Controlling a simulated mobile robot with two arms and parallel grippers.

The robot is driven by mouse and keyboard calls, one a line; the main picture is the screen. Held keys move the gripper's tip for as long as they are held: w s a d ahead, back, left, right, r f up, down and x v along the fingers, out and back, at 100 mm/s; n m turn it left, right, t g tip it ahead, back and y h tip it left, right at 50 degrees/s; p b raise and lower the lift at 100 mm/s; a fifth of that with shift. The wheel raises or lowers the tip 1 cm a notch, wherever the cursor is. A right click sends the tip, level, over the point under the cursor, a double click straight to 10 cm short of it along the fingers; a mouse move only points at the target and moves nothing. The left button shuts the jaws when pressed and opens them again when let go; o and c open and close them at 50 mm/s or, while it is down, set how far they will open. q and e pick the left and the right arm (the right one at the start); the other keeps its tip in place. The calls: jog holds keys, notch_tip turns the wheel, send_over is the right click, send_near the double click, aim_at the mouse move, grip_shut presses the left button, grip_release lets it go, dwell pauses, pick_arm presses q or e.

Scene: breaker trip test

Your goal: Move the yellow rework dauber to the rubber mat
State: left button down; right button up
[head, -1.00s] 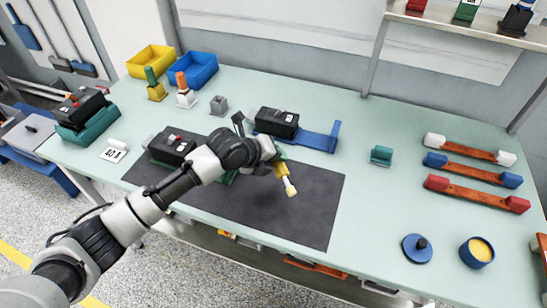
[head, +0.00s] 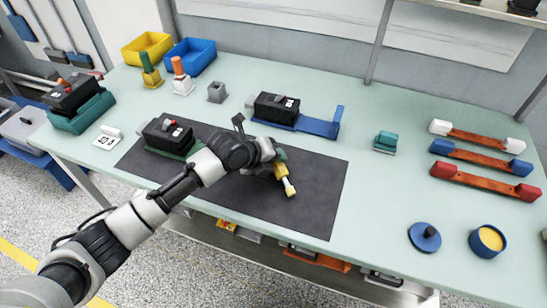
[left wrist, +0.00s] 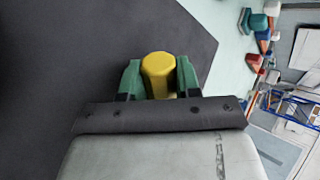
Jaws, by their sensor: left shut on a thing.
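The yellow rework dauber (head: 281,171) has a yellow handle and a pale tip, which points toward the front of the table. My left gripper (head: 277,158) is shut on its yellow handle. The left wrist view shows the yellow handle end (left wrist: 158,73) between the green fingers of my left gripper (left wrist: 160,80). The dauber is over the dark rubber mat (head: 310,200), with its tip near or on the mat; I cannot tell whether it touches. My left arm hides part of the mat. My right gripper is not in view.
A black breaker (head: 168,132) stands at the mat's left end, and another (head: 275,107) in a blue holder behind the mat. Green and orange daubers stand at back left near yellow and blue bins (head: 190,60). A yellow-filled pot (head: 487,241) stands at front right. The mat's right part is clear.

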pick_arm(q)
jog(key=c, duration=0.7)
grip_release()
jog(key=b+v, duration=0.1)
jog(key=v, duration=0.9)
jog(key=shift+s+a+r, duration=0.25)
jog(key=shift+f, duration=0.1)
